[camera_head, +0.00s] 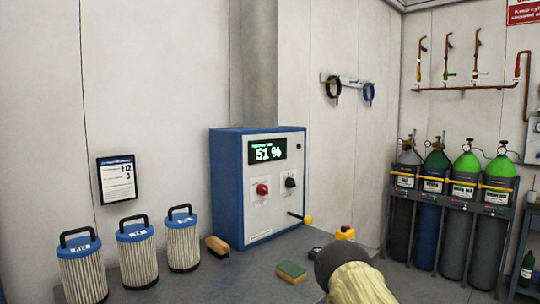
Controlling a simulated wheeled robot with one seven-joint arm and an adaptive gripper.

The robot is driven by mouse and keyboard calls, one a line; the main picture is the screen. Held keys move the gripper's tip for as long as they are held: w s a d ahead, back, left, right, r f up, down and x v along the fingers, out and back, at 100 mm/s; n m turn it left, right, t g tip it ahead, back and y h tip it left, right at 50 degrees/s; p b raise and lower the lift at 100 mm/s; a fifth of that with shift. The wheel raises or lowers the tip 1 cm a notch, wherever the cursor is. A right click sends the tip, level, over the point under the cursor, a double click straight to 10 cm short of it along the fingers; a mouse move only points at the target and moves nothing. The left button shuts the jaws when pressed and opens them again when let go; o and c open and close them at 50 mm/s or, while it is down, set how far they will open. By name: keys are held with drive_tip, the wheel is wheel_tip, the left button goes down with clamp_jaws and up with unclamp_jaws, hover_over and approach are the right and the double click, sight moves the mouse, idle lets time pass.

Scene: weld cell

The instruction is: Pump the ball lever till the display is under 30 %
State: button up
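A blue and white control box (228,190) stands against the wall at the back of the grey bench. Its display (267,151) reads 51 % in green. A lever with a yellow ball (308,219) sticks out to the right from the low right part of the box's front. Its thin rod slopes slightly down toward the ball. A red knob (262,189) and a black knob (290,182) sit above the lever. A part of my arm, dark grey and cream, shows at the bottom, right of centre. My gripper's fingers are not visible.
Three filter cartridges (136,262) stand left on the bench (225,280). A brush (217,246) lies before the box. A green-yellow sponge (291,272) and a yellow-black item (345,233) lie on the right. Gas cylinders (462,212) stand in a rack at far right.

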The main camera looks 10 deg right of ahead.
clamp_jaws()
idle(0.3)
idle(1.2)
